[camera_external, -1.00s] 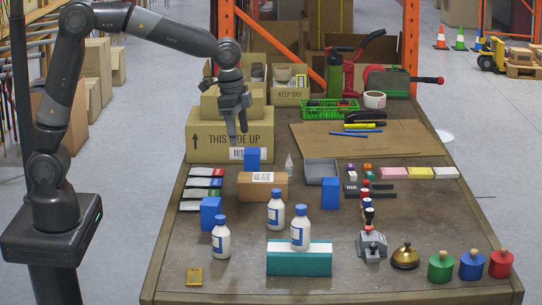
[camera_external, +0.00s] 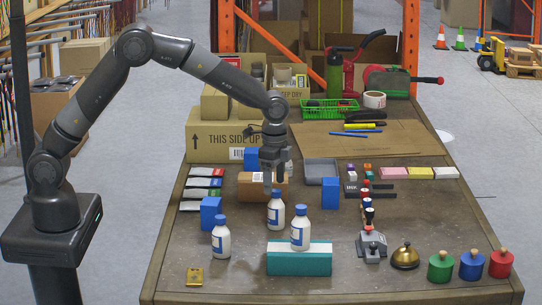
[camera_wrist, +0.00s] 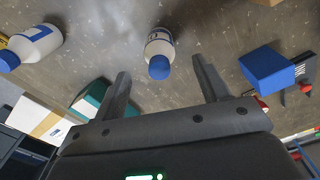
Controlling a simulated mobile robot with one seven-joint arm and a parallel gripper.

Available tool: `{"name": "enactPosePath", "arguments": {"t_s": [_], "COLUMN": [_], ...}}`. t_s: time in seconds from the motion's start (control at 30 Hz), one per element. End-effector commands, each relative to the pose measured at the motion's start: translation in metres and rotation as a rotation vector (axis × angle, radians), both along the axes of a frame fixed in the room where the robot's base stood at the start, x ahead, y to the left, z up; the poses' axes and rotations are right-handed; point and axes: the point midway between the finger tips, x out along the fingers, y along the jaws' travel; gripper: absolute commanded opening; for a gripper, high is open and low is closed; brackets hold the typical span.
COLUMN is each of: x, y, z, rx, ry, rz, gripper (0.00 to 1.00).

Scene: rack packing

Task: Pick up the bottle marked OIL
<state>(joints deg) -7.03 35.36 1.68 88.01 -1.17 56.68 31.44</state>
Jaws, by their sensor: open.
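Three white bottles with blue caps and blue labels stand in the external view. One is at the left (camera_external: 221,240), one in the middle (camera_external: 276,212), and one (camera_external: 300,232) on a teal and white box (camera_external: 299,262). Their label words are too small to read, so I cannot tell which is OIL. My gripper (camera_external: 275,187) is open and empty, pointing down just above the middle bottle. In the wrist view one bottle (camera_wrist: 160,48) appears beyond and between the spread fingers (camera_wrist: 162,78), cap towards me. Another bottle (camera_wrist: 36,42) is at the upper left.
Blue blocks (camera_external: 329,193) (camera_external: 210,213) and a brown carton (camera_external: 250,187) stand close around the middle bottle. A stamp (camera_external: 371,243), a brass bell (camera_external: 405,258) and knobbed coloured pots (camera_external: 440,268) are at the right. The front left table is mostly clear around a yellow item (camera_external: 194,276).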

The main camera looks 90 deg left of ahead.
Motion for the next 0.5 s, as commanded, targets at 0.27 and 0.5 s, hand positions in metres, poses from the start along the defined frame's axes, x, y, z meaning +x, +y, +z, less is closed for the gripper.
{"name": "enactPosePath", "arguments": {"t_s": [0.27, 0.5], "x": [0.003, 0.005], "y": [-0.004, -0.005], "z": [-0.027, -0.054], "rx": [-0.001, -0.001], "ry": [0.003, 0.001], "rz": [0.000, 0.001], "gripper": [0.68, 0.68]}}
